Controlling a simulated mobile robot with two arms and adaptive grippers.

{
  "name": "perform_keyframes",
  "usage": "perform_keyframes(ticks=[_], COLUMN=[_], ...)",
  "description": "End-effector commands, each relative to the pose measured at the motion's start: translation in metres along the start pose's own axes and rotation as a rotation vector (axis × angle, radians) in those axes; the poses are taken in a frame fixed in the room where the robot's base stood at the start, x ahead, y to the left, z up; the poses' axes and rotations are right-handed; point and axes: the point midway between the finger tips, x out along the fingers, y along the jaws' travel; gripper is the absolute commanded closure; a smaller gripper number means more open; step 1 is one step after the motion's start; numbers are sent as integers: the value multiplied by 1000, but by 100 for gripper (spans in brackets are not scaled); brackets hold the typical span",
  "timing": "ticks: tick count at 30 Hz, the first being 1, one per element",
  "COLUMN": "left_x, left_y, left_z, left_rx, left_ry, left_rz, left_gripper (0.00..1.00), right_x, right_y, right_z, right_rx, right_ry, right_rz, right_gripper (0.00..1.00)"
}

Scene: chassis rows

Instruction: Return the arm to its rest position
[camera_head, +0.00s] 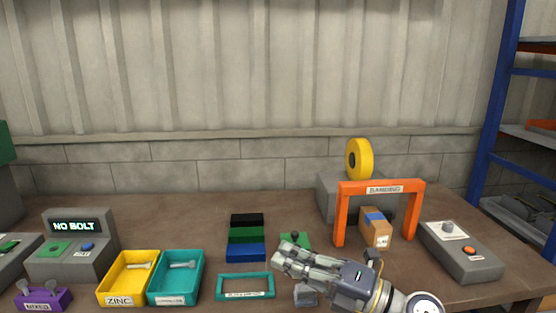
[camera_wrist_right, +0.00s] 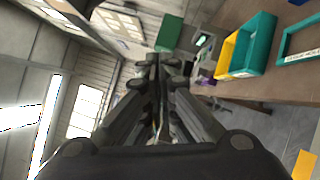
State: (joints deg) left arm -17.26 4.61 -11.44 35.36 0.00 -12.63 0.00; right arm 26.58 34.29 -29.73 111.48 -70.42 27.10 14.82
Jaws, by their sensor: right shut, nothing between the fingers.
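My right gripper (camera_head: 283,255) is shut and empty. In the head view its arm comes in from the lower right, and the fingers point left above the front of the bench, just right of a teal frame (camera_head: 246,293). In the right wrist view the shut fingers (camera_wrist_right: 154,65) fill the middle, with the bench off to the right. My left gripper is in neither view.
The bench (camera_head: 180,225) holds a yellow ZINC bin (camera_head: 117,297), a teal bin (camera_head: 166,297), a purple MIXED holder (camera_head: 43,301), a NO BOLT tester (camera_head: 88,263), stacked coloured blocks (camera_head: 247,236), an orange BANDING arch (camera_head: 341,213) around a box (camera_head: 376,230), and a grey button box (camera_head: 470,266).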

Motion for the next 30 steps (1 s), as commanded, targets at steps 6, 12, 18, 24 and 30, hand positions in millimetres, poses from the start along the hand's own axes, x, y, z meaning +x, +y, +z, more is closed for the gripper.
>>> perform_keyframes(ticks=[6, 12, 18, 24, 30], left_x=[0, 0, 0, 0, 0], left_y=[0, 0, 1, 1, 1], left_z=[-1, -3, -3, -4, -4], left_rx=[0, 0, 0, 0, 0], left_ry=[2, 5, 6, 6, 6], left_rz=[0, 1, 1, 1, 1], left_gripper=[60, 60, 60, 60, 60], right_x=[-37, -110, -196, -270, -310], right_y=[14, -40, -130, -202, -223], right_z=[42, 67, 31, -69, -164], right_rx=[372, 742, 1123, 1475, 1705], right_ry=[-429, -859, -1274, -1606, -1778], right_rz=[227, 261, 127, -149, -422], right_gripper=[100, 100, 100, 100, 100])
